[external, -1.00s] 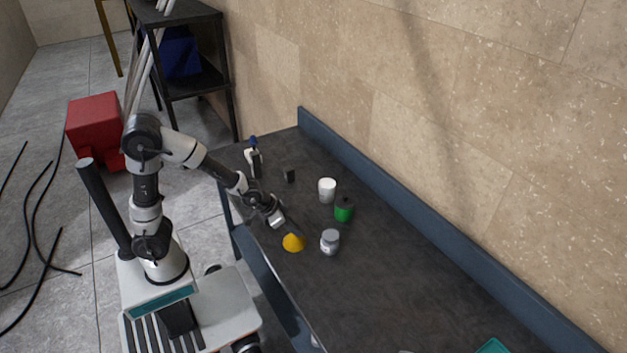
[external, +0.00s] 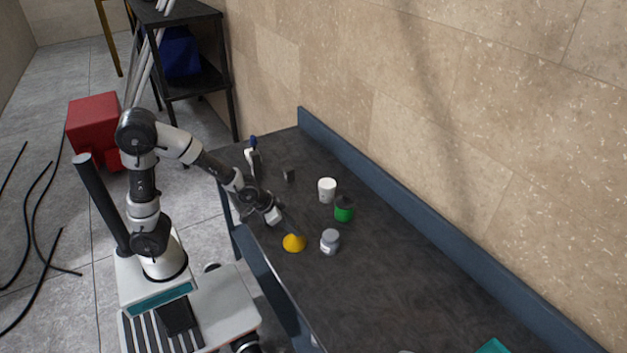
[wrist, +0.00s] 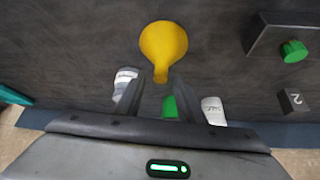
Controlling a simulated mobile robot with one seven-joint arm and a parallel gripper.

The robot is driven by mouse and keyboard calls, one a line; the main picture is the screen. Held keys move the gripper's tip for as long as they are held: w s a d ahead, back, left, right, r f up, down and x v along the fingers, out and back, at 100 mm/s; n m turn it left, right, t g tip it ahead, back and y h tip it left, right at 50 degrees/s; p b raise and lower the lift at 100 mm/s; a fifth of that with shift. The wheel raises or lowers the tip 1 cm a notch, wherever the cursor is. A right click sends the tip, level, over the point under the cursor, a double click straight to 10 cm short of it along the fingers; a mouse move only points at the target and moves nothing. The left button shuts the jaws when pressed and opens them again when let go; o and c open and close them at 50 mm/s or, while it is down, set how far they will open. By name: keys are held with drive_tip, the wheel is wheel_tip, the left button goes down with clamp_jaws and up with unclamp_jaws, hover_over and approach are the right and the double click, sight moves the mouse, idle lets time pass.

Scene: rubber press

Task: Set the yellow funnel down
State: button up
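The yellow funnel (external: 293,243) stands on the dark worktop (external: 390,290) near its front edge, wide end down and narrow end up. In the wrist view, the funnel (wrist: 163,45) lies just beyond the fingertips, its narrow end towards them. My gripper (external: 274,217) is above the worktop, a little behind and left of the funnel in the external view, and looks apart from it. In the wrist view, the two fingers of my gripper (wrist: 161,78) are spread with nothing held between them.
A grey-lidded jar (external: 330,242) stands just right of the funnel. A green container (external: 344,209), a white cup (external: 327,190), a dark cube (external: 289,175) and a bottle (external: 252,160) stand farther back. A teal tray (external: 493,347) is at lower right. The worktop between is clear.

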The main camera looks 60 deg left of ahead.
drive_tip(key=p+v, duration=1)
drive_tip(key=shift+s, duration=0.15)
drive_tip(key=shift+r, duration=0.1)
drive_tip(key=s+a+r+p, duration=0.1)
drive_tip(key=a+r+p, duration=0.4)
drive_tip(key=r, duration=0.8)
drive_tip(key=s+a+r+n+b, duration=0.1)
drive_tip(key=s+a+r+b, duration=0.1)
drive_tip(key=s, duration=0.4)
drive_tip(key=s+a+r+n+y+b, duration=0.1)
drive_tip(key=s+r, duration=0.2)
drive_tip(key=s, duration=0.2)
drive_tip(key=shift+s+a+r+g+b, duration=0.3)
drive_tip(key=shift+s+a+b, duration=0.05)
drive_tip(key=shift+a, duration=0.05)
